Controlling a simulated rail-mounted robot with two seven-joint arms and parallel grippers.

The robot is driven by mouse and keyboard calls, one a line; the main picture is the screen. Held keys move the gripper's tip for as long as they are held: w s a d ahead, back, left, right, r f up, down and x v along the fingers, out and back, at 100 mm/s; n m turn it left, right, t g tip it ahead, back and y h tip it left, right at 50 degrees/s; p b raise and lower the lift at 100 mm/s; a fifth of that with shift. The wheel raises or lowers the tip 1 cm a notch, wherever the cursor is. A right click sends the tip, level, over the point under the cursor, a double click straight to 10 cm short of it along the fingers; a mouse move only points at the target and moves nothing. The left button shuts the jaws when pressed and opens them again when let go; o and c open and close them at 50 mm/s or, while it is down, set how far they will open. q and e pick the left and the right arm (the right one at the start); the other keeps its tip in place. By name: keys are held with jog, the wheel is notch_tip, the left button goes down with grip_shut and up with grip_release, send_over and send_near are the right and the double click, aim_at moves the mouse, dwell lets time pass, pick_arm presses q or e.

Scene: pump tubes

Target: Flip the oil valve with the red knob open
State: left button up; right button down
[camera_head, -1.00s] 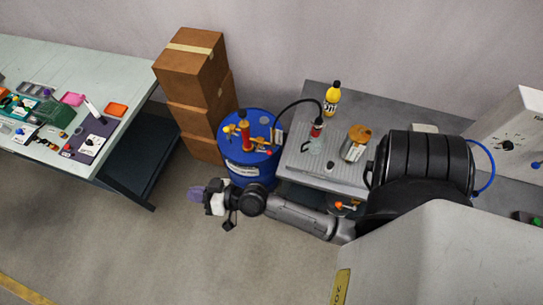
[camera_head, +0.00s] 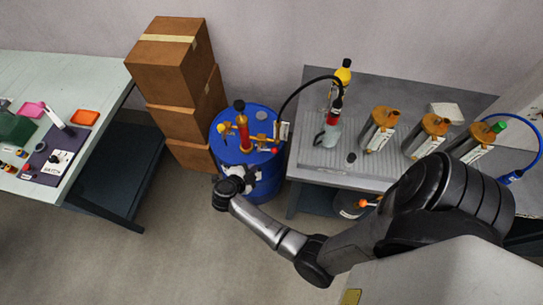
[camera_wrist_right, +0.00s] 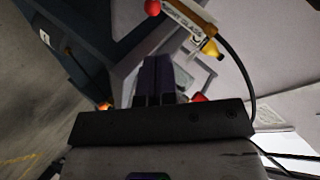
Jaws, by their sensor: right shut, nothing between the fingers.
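A blue drum (camera_head: 229,158) stands between the boxes and the grey table, with a hand pump and yellow-brown fittings on top. A red ball knob (camera_head: 275,151) sits at the right of the drum top, beside a tag. In the right wrist view a red ball knob (camera_wrist_right: 152,7) shows at the top edge, beside a white label and a yellow part. My right gripper (camera_head: 246,176) is in front of the drum's near side, below the knob; its fingertips are hard to make out. In the right wrist view its dark fingers (camera_wrist_right: 158,65) are shut and empty, apart from the knob.
Stacked cardboard boxes (camera_head: 190,95) stand left of the drum. The grey table (camera_head: 362,174) at right holds a clear jug, yellow bottle and several metal cans. A black hose arches from the jug to the drum. The left table (camera_head: 75,85) holds small items. The floor is clear.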

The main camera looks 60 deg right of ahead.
jog(key=b, duration=0.2)
send_near(273, 152)
jog(key=x, duration=0.6)
jog(key=shift+x, duration=0.8)
pick_arm(q)
notch_tip(273, 152, down, 2)
jog(key=shift+d+f, duration=0.1)
jog(key=shift+f, duration=0.15)
